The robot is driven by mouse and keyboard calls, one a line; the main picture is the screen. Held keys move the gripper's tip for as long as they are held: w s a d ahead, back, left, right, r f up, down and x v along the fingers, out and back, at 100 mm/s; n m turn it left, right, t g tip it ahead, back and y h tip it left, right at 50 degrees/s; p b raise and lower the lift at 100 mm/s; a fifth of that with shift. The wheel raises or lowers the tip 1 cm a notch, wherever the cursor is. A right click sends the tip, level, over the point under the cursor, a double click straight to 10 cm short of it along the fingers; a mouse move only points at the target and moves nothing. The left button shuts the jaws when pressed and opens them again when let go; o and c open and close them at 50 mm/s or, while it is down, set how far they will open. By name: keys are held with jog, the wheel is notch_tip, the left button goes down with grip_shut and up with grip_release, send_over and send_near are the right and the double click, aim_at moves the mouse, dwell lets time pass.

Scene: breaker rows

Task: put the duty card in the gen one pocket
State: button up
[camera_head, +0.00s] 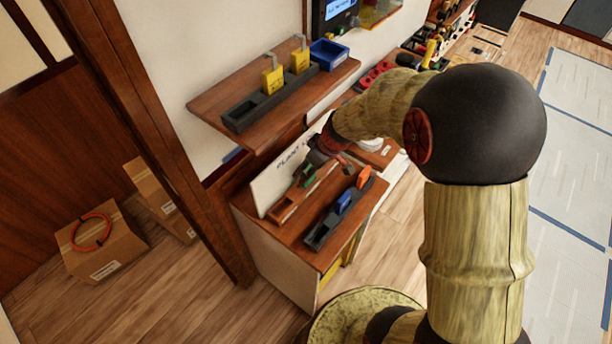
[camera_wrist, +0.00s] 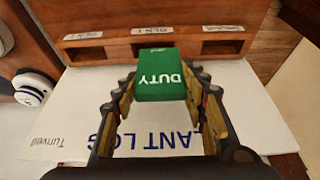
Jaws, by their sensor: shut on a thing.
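The green duty card (camera_wrist: 158,80), with white lettering, is held between the fingers of my gripper (camera_wrist: 160,95) in the wrist view. In the head view the card (camera_head: 306,176) shows beside the wooden rack (camera_head: 288,206), with my gripper (camera_head: 318,158) just above it. In the wrist view the rack (camera_wrist: 185,32) has a row of three labelled pockets. The middle pocket (camera_wrist: 140,47), whose small label seems to read gen 1, lies just beyond the card's far end. The card partly covers it, and I cannot tell whether they touch.
A white plant log sheet (camera_head: 272,184) lies behind the rack. A dark rail (camera_head: 322,232) with a blue and an orange piece is at the right. A wall shelf (camera_head: 208,103) with yellow-tagged items and a blue bin (camera_head: 329,53) overhangs the cabinet.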

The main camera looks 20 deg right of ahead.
jog(key=shift+w+f, duration=0.9)
jog(key=shift+f, duration=0.25)
jog(key=shift+f+b, duration=0.45)
jog(key=shift+f, duration=1.05)
jog(key=shift+f+b, duration=0.2)
jog(key=shift+b, duration=0.1)
jog(key=o, duration=1.3)
jog(key=shift+c, duration=0.2)
jog(key=shift+r, duration=0.15)
